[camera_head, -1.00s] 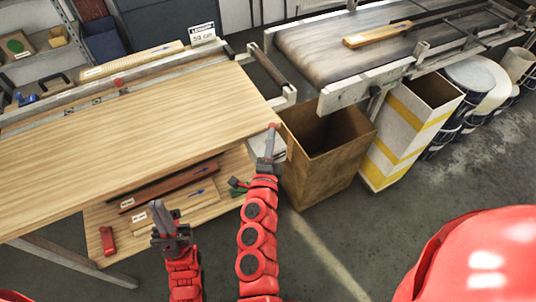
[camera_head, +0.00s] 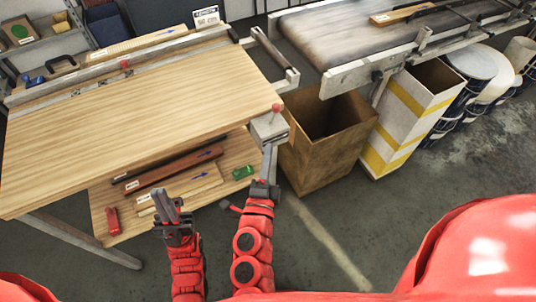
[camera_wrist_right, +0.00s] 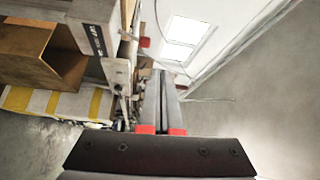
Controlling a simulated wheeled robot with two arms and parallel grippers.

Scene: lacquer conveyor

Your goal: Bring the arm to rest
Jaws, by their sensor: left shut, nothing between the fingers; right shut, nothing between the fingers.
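My left gripper (camera_head: 167,204) is shut and empty. It points up in front of the lower shelf of the wooden table (camera_head: 130,110). My right gripper (camera_head: 268,155) is also shut and empty. It points up just below a grey box with a red knob (camera_head: 275,107) at the table's right corner; I cannot tell whether it touches the box. In the right wrist view the fingers (camera_wrist_right: 165,95) lie together with nothing between them.
A brown open bin (camera_head: 325,140) and a white-yellow striped bin (camera_head: 410,115) stand right of my right gripper, below a conveyor (camera_head: 350,45) carrying a plank (camera_head: 402,13). Boards (camera_head: 175,172) and a red object (camera_head: 113,221) lie on the lower shelf. Floor in front is free.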

